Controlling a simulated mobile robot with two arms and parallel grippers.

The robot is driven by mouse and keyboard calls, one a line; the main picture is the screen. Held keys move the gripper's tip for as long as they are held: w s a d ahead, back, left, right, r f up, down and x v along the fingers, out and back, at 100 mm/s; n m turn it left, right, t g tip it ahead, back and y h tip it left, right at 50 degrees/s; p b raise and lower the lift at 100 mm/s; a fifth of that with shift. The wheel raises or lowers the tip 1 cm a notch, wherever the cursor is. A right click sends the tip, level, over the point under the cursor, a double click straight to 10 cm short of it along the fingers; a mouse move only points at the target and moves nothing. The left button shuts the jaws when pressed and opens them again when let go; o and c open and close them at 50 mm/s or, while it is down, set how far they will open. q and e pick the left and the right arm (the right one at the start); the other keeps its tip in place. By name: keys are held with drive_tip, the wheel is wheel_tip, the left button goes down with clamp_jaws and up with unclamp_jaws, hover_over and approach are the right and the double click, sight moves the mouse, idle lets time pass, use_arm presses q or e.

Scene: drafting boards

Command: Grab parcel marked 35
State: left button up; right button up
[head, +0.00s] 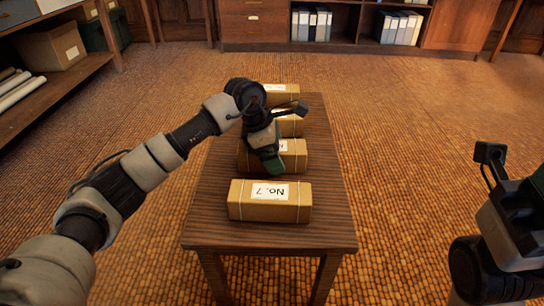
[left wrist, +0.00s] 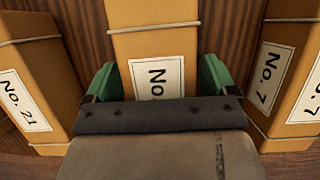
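Several brown parcels with white labels lie in a row on a wooden table (head: 215,215). My left gripper (head: 270,165) points down over the second parcel from the front (head: 296,158). In the left wrist view its green fingers (left wrist: 158,80) are open, one on each side of that parcel (left wrist: 155,45). Its label reads "No", and my gripper hides the number. I cannot tell whether the fingers touch it. Parcel No. 7 (head: 270,207) is nearest the front, and parcel No. 21 (left wrist: 40,80) is on the other side. My right gripper (head: 520,220) is at the right edge, its fingers not clear.
Two farther parcels (head: 288,126) (head: 283,95) lie behind, their labels unreadable in the head view. A shelf with a box (head: 55,48) and paper rolls stands at the left. A cabinet with binders (head: 400,27) is at the back. The floor right of the table is clear.

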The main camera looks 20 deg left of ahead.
use_arm(q)
drive_tip(key=c, duration=1)
drive_tip(key=shift+c, duration=0.4)
drive_tip(key=shift+r, duration=0.1)
